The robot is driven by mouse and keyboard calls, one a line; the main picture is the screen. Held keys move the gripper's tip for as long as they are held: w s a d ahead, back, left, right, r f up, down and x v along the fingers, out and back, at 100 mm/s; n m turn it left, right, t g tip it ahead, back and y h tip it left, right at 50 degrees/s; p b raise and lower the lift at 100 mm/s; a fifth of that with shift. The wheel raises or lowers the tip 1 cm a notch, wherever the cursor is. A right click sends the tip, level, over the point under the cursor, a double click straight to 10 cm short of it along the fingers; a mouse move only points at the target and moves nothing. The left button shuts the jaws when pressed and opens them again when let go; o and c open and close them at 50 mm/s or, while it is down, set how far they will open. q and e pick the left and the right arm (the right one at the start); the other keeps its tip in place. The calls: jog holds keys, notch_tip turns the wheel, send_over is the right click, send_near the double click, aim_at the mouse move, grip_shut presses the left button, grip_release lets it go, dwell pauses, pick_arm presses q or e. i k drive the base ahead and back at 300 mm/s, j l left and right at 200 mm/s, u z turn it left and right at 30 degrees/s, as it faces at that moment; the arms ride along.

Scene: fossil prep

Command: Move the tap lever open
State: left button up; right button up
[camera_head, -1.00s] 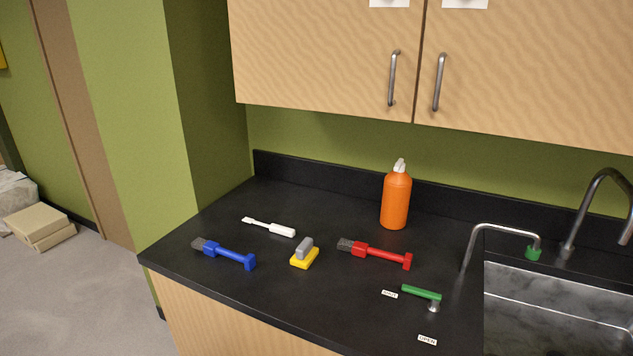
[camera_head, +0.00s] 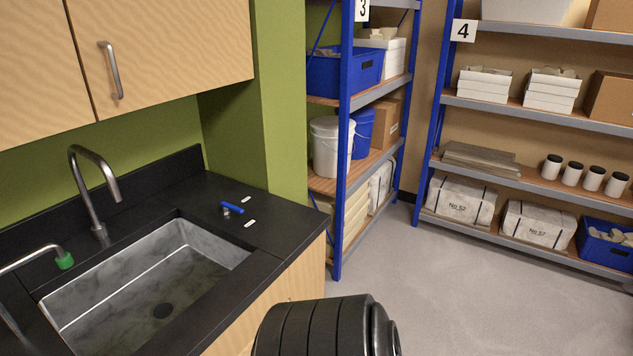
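A blue tap lever (camera_head: 232,208) stands on the black counter just right of the sink (camera_head: 160,290). Two small white labels lie by it, one behind it and one in front; their words are too small to read. A green-tipped thin spout (camera_head: 64,260) reaches over the sink's left side, and a taller grey faucet (camera_head: 95,180) stands behind the sink. The green lever is out of view. A black rounded part of my own body shows at the bottom centre. Neither gripper is in view.
The counter ends at a corner (camera_head: 322,222) right of the blue lever. Blue-framed shelves (camera_head: 345,150) with tubs and boxes stand beyond it, and more shelves (camera_head: 570,118) line the back right. Grey floor (camera_head: 460,300) is clear between. Wooden cupboards (camera_head: 180,45) hang above the counter.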

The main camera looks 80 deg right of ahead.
aim_at(224, 206)
jog(key=z, duration=2.1)
jog(key=k+l+z, duration=0.1)
jog(key=l+z, duration=0.25)
